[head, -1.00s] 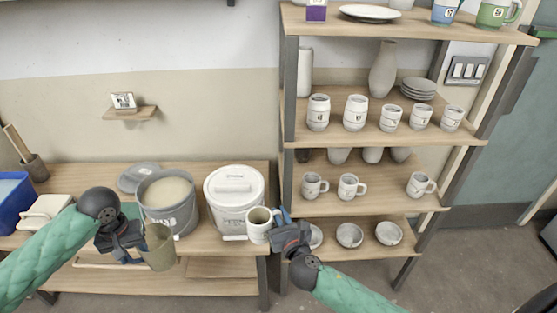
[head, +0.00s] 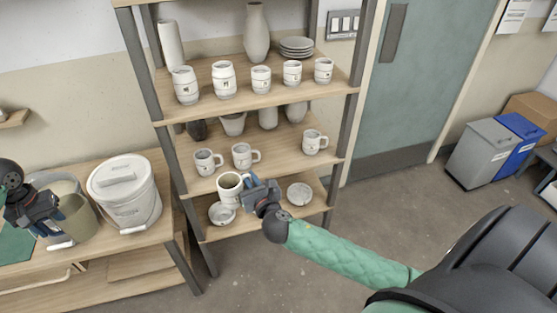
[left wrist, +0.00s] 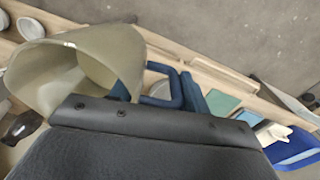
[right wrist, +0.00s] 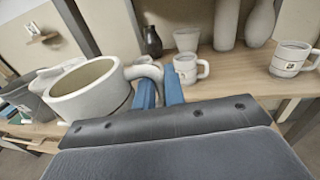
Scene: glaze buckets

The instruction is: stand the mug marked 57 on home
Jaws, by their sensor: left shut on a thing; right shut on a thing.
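My right gripper (head: 256,190) is shut on the handle of a pale mug (head: 229,187), held roughly upright in front of the shelf rack. In the right wrist view the mug (right wrist: 95,92) has its open rim up and looks empty; no number on it can be read. My left gripper (head: 45,215) is shut on an olive-grey vessel (head: 75,217) at the far left, beside the grey bucket (head: 60,187). I cannot make out a place marked home.
Cups and a vase stand above; bowls (head: 221,214) (head: 299,194) sit below. A rack post (head: 140,65) and a white lidded bucket (head: 124,195) stand left of the held mug.

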